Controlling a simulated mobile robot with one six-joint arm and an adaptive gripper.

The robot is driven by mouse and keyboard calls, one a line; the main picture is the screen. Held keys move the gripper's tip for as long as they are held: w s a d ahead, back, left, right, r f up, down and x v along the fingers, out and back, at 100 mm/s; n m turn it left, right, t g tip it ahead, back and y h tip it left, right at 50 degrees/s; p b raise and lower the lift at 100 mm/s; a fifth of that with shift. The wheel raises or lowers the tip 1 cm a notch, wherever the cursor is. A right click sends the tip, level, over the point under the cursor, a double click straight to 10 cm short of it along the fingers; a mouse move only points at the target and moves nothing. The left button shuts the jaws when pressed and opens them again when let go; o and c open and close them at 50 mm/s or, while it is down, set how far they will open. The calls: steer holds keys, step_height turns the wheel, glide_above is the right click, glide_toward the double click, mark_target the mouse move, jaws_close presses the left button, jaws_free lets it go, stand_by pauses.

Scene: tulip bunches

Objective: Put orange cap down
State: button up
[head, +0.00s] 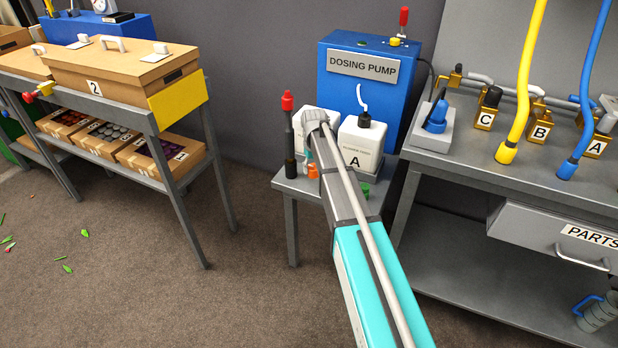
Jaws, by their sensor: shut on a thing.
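The orange cap (313,171) shows low beside my arm, at the small grey table (283,184) in front of the dosing pump. My gripper (311,160) is mostly hidden by my own arm links. It points down at the cap and is shut on it. I cannot tell whether the cap touches the tabletop. A green cap (365,190) sits on the same table to the right, partly behind my arm.
A white canister marked A (361,146) and a second white canister (318,122) stand close behind. A dark rod with a red top (288,135) stands left. The blue dosing pump (337,92) is behind. A valve bench (470,165) stands right.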

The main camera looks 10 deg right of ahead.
mark_target(312, 182)
steer(key=shift+f, duration=0.1)
steer(key=shift+w+a+f+b, duration=0.1)
steer(key=shift+w+f+b, duration=0.35)
steer(key=shift+b, duration=0.1)
step_height(312, 182, down, 3)
steer(key=b, duration=0.3)
steer(key=shift+f, duration=0.1)
steer(key=o, duration=1.1)
steer(key=shift+o, duration=0.2)
steer(key=shift+r, duration=0.2)
step_height(312, 182, up, 12)
steer(key=p, duration=1.2)
